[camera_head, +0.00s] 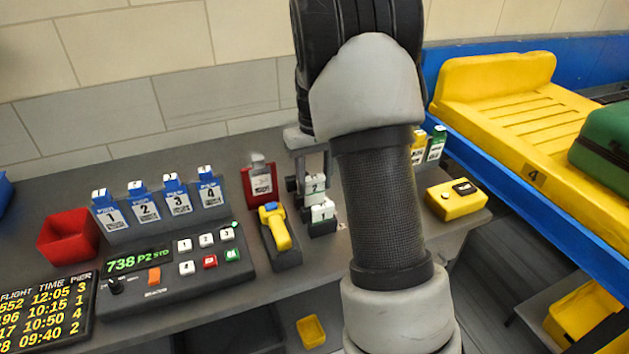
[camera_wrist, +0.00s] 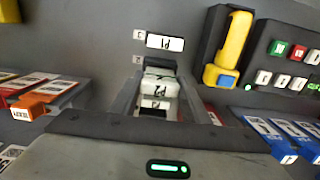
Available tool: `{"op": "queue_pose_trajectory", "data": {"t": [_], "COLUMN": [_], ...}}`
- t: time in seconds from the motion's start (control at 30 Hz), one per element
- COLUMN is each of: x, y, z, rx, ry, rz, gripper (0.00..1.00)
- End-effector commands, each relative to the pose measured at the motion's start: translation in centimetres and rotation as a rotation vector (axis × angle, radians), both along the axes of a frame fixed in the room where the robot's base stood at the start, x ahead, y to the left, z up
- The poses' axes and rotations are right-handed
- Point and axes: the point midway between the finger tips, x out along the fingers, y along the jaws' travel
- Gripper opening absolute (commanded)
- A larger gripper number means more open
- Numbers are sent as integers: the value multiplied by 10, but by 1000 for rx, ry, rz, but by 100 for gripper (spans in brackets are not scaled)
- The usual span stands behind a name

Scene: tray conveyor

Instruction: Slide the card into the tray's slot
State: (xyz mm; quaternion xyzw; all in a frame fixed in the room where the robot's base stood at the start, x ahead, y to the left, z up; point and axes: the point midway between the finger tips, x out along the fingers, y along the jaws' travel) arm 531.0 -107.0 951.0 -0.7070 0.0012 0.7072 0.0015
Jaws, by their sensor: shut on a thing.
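My gripper (camera_head: 311,178) is low over a small dark card rack, left of my arm in the head view. In the wrist view my gripper's fingers (camera_wrist: 161,100) stand on both sides of a white card marked P2 (camera_wrist: 158,88), shut on it. The card also shows in the head view (camera_head: 315,188), and seems to be still at the rack. Another white card marked P1 (camera_wrist: 165,42) sits in front of it in the head view (camera_head: 323,211). The yellow tray (camera_head: 515,95) lies on the conveyor at right, with a label 4. I cannot make out its slot.
A green suitcase (camera_head: 605,140) lies on the tray. Left of the rack are a yellow handheld device (camera_head: 276,228), a red stand (camera_head: 260,183), a keypad console (camera_head: 165,268), blue-topped numbered tags (camera_head: 160,205) and a red bin (camera_head: 68,236). A yellow box (camera_head: 456,199) stands right of my arm.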

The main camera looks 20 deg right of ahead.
Motion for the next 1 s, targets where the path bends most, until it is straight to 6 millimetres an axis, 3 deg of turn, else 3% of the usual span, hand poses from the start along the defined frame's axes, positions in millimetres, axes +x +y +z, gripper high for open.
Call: {"op": "queue_pose_trajectory", "data": {"t": [0.57, 1.0], "x": [0, 0], "y": [0, 0], "z": [8, 43], "rx": [0, -1], "ry": [-1, -2], "rz": [0, 0], "gripper": [21, 21]}}
